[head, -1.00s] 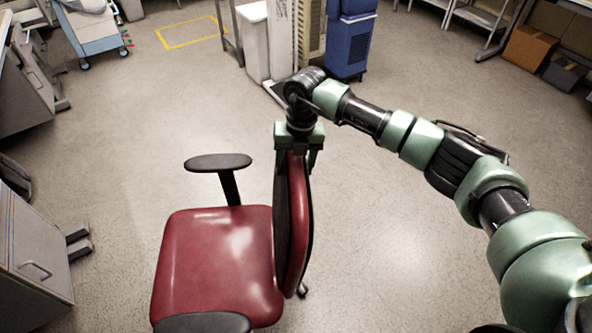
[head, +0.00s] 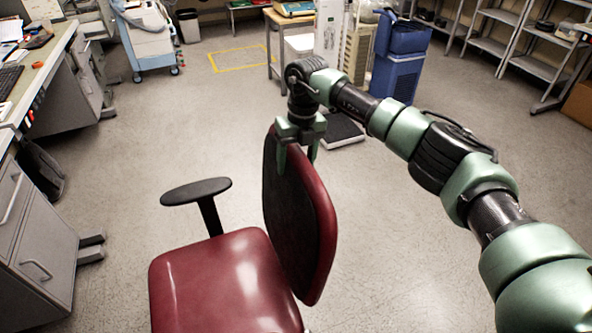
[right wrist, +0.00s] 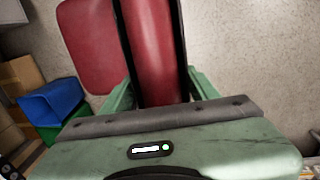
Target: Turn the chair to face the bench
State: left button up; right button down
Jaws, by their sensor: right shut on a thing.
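The red chair has its seat (head: 225,285) in the lower middle of the head view. Its backrest (head: 318,225) stands upright on the seat's right side, so the seat points left in the picture, roughly towards the bench (head: 42,62) at the left edge. One black armrest (head: 196,191) shows on the far side. My right gripper (head: 298,152) is shut on the top of the backrest, its fingers on either side. The right wrist view shows the backrest (right wrist: 155,50) between the fingers and the seat (right wrist: 88,45) beyond. The chair's base is hidden. My left gripper is out of view.
Grey drawers (head: 38,235) stand under the bench, left of the chair. A blue cooler-like unit (head: 398,70) and a flat floor scale (head: 345,132) are behind. A wheeled cart (head: 147,38) is at the back left. Floor on both sides of the chair is free.

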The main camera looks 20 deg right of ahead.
jog(key=shift+w+r, duration=0.1)
jog(key=shift+c, duration=2)
grip_release()
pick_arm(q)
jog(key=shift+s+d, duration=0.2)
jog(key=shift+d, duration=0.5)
pick_arm(e)
jog(key=shift+r, duration=0.2)
jog(key=r, duration=0.2)
jog(key=r+b, duration=0.1)
jog(key=r, duration=0.2)
jog(key=d+r, duration=0.1)
jog(key=r, duration=0.1)
jog(key=shift+r+b, duration=0.15)
jog(key=shift+b, duration=0.2)
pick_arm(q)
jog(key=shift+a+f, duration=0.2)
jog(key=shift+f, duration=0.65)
